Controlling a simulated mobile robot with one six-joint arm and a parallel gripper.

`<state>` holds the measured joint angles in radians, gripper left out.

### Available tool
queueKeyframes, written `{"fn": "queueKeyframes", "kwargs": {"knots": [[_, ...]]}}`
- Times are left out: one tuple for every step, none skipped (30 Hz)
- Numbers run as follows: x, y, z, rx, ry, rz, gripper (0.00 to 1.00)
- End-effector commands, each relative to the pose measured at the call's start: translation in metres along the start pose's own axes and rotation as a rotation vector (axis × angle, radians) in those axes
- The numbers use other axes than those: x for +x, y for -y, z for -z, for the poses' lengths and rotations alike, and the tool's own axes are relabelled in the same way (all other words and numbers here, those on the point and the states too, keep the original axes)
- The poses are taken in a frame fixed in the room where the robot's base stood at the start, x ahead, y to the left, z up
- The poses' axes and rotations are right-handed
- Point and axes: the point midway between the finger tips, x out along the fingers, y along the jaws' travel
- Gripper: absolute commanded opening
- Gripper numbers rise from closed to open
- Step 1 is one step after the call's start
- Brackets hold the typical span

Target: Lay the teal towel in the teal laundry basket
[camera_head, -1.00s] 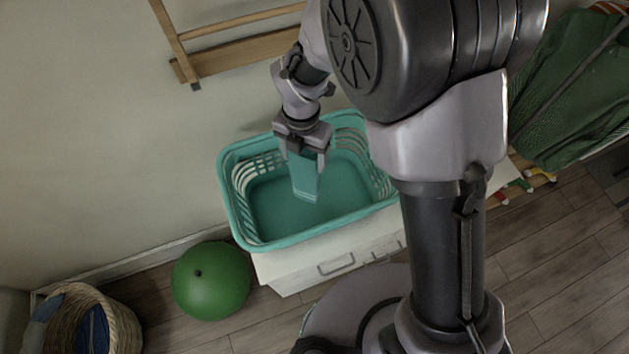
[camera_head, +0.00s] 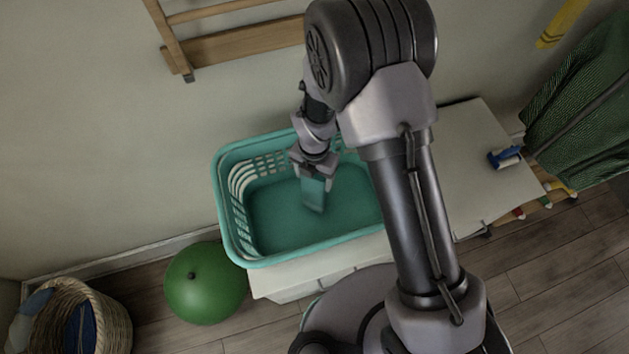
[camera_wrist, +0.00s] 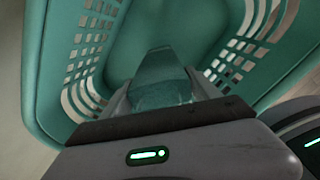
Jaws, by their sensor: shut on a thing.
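The teal laundry basket (camera_head: 262,257) stands on a white cabinet against the wall, its open top facing up. It also fills much of the wrist view (camera_wrist: 48,75). My gripper (camera_head: 314,182) is inside the basket's outline, shut on the teal towel (camera_head: 314,196). The towel hangs down from the fingers as a small folded piece over the basket floor. In the wrist view the towel (camera_wrist: 162,78) sits between the two fingers. I cannot tell whether its lower end touches the basket floor.
A green ball (camera_head: 206,284) and a wicker basket (camera_head: 112,318) with cloths are on the floor at left. The white cabinet top (camera_head: 478,150) is mostly bare at right, with a blue-and-white item (camera_head: 505,157) at its edge. A wooden rack (camera_head: 235,45) hangs above; green cloth (camera_head: 590,95) hangs at right.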

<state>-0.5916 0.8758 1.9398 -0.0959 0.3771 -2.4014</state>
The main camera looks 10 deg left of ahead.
Motion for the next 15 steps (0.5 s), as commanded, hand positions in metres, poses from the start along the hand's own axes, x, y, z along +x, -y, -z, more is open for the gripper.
{"fn": "queueKeyframes", "kwargs": {"knots": [[0.011,0.001,0.000,0.000,-0.002,0.002,0.00],[0.015,0.001,0.001,0.000,-0.002,0.002,0.00],[0.018,0.000,0.000,0.000,0.000,0.000,0.00],[0.018,0.000,0.000,0.000,0.001,-0.001,0.00],[0.017,-0.001,-0.001,0.001,0.001,-0.002,0.00],[0.017,0.000,0.000,0.001,0.001,-0.001,0.00],[0.017,0.000,0.000,0.001,0.001,-0.001,0.00],[0.017,0.000,0.000,0.001,0.001,-0.001,0.00],[0.018,0.000,0.000,0.001,0.001,-0.001,0.00],[0.019,0.000,0.000,0.001,0.001,-0.001,0.00],[0.020,0.000,0.000,0.001,0.001,-0.001,0.00],[0.021,0.000,0.000,0.001,0.001,-0.001,0.00],[0.021,0.000,0.000,0.001,0.000,0.000,0.74],[0.020,0.000,0.000,0.001,0.000,0.000,0.79],[0.020,0.000,0.000,0.001,0.000,0.000,0.87]]}}
